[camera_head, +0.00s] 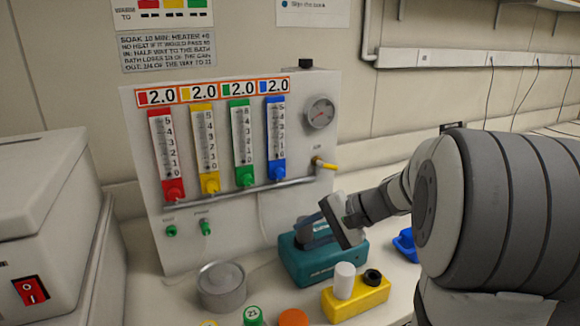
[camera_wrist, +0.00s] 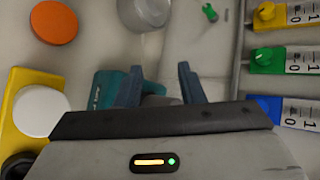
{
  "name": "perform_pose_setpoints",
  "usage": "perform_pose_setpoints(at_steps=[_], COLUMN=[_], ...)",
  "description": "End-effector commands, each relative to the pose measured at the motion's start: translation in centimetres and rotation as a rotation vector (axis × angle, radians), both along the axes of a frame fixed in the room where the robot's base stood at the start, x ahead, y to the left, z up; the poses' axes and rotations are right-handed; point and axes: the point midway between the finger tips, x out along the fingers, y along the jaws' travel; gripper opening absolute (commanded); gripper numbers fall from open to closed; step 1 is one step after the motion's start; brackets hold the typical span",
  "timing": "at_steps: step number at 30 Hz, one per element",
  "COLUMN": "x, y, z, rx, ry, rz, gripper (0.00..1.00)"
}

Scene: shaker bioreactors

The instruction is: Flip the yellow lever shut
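The yellow lever (camera_head: 325,163) sticks out sideways from a valve at the right edge of the white flowmeter panel (camera_head: 300,150), below the round gauge. It looks roughly horizontal, tilted slightly down to the right. The wrist view does not show it. My gripper (camera_head: 308,229) is below and slightly left of the lever in the head view, over the teal device. In the wrist view my gripper (camera_wrist: 159,74) has its two blue fingers apart, with nothing held between them.
A teal device (camera_head: 318,266) sits under my gripper. A yellow block (camera_head: 345,305) with a white cap, a metal pot (camera_head: 221,288) and an orange disc (camera_head: 293,318) stand nearby. Flowmeters with coloured knobs line the panel. A grey machine (camera_head: 45,230) fills the left.

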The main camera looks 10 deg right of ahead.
Motion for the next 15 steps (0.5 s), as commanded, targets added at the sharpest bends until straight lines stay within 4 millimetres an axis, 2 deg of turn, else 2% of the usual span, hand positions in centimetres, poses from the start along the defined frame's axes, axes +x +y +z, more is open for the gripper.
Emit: perform_pose_setpoints(at_steps=[1, 3, 6, 10, 12, 15], x=[2.5, 5.5, 8.5, 10.7, 11.2, 11.9], y=[-2.3, -5.4, -9.9, -14.6, -16.2, -16.9], z=[0.8, 2.2, 3.7, 5.0, 5.3, 5.6], rx=[0.098, 0.229, 0.372, 0.489, 0.522, 0.545], ry=[-0.023, -0.078, -0.161, -0.253, -0.282, -0.304], rz=[-0.076, -0.175, -0.292, -0.397, -0.43, -0.451], gripper=[0.35, 0.35, 0.35, 0.35, 0.35, 0.35])
